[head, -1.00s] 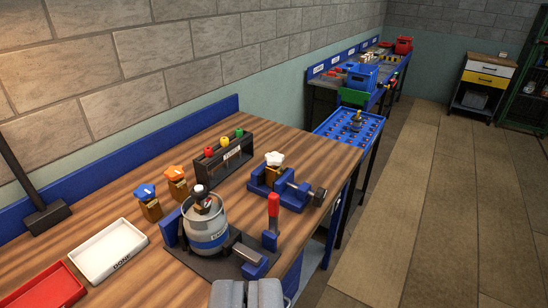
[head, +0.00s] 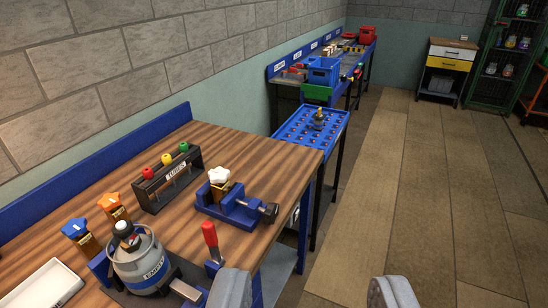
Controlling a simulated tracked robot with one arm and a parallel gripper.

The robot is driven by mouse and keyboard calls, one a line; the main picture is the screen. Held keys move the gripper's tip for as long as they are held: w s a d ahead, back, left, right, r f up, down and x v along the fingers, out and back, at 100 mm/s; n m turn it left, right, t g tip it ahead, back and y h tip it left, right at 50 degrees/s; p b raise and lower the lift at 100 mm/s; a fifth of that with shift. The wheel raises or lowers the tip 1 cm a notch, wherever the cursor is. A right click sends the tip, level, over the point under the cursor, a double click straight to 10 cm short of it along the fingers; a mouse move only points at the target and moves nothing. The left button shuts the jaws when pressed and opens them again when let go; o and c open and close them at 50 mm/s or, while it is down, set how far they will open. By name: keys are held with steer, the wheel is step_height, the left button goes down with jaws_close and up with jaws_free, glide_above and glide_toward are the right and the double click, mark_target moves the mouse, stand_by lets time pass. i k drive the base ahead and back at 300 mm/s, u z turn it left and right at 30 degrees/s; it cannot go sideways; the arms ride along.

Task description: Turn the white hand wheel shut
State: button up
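The white hand wheel (head: 219,175) sits on top of a small brass valve body (head: 222,190). The valve is held in a blue vise (head: 240,214) on the wooden workbench (head: 250,158). My gripper (head: 311,291) is open and empty at the bottom of the view, its two grey fingers wide apart. It is apart from the wheel, which shows up and to the left of it. Nothing hides the wheel.
A grey gas cylinder (head: 140,265) stands in a clamp with a red handle (head: 210,240). Blue (head: 75,229) and orange (head: 110,201) hand wheels and a tube rack (head: 168,184) stand on the bench. A blue perforated table (head: 310,127) stands beyond. The floor at right is clear.

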mark_target(219, 175)
steer(key=z, duration=0.5)
steer(key=i, duration=1.8)
steer(key=u, duration=0.7)
steer(key=k, duration=0.9)
steer(key=u, duration=0.2)
steer(key=i, duration=0.9)
steer(key=z, duration=0.15)
